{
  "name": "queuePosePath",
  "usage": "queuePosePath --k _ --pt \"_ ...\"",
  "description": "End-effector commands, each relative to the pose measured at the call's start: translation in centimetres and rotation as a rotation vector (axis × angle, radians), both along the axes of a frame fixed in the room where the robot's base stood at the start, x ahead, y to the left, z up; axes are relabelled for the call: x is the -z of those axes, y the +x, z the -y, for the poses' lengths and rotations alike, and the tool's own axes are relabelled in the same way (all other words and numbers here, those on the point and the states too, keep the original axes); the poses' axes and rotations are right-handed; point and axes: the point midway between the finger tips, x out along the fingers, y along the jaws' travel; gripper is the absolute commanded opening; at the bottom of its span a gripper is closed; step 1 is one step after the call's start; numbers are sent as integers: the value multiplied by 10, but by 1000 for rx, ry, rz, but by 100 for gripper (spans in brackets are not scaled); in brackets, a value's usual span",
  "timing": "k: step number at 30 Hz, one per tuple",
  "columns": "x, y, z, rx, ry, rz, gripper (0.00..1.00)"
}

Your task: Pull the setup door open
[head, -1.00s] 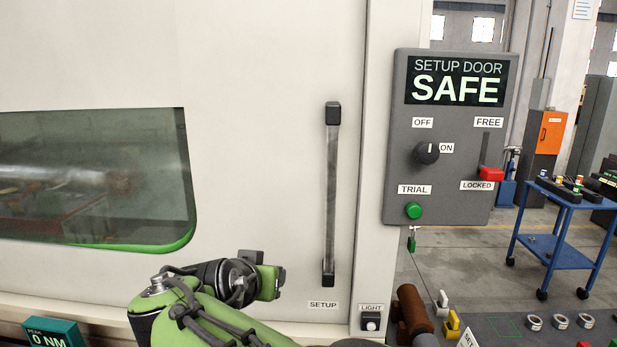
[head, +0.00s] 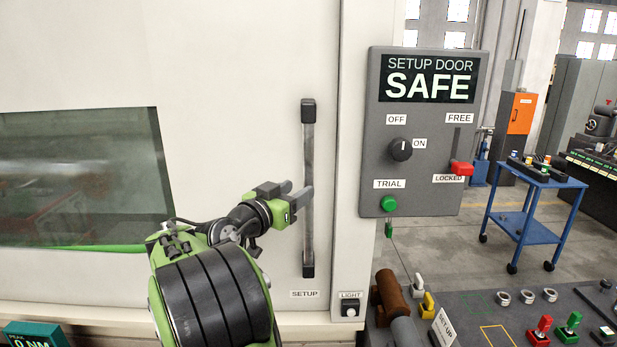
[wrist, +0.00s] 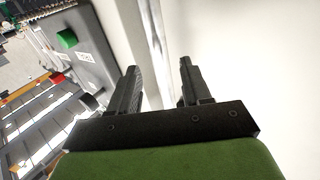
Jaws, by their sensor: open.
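The setup door (head: 240,60) is a pale panel with a window, and it looks closed. Its long upright handle (head: 308,240) is grey with black end mounts, above a SETUP label. My gripper (head: 298,190) is open at mid-height of the handle, its fingertips close to or overlapping the bar. In the wrist view my two dark fingers (wrist: 158,68) are apart, with a pale strip running between them; I cannot tell whether it is the handle. No contact can be made out. The control panel's display (head: 428,80) reads SETUP DOOR SAFE.
The grey control panel (head: 370,150) stands right of the handle. Its red lever (head: 461,168) is down by LOCKED, and its black knob (head: 400,150) is near ON. A brown roller (head: 388,290) and several small parts lie on the bench at lower right. A blue cart (head: 525,232) stands behind.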

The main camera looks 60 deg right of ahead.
Motion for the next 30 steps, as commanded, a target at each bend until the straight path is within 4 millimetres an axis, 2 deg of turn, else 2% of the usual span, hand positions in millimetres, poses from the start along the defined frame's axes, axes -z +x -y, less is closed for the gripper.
queuePosePath --k 3,7,11,18,27,30 --pt "-4 -5 28 6 0 0 48" --pt "-3 -7 49 3 0 0 48" --pt "-2 -7 58 1 0 0 48" --pt "-1 -7 58 -1 0 0 46" --pt "0 -7 58 0 0 0 0" --pt "0 -7 58 0 0 0 0"
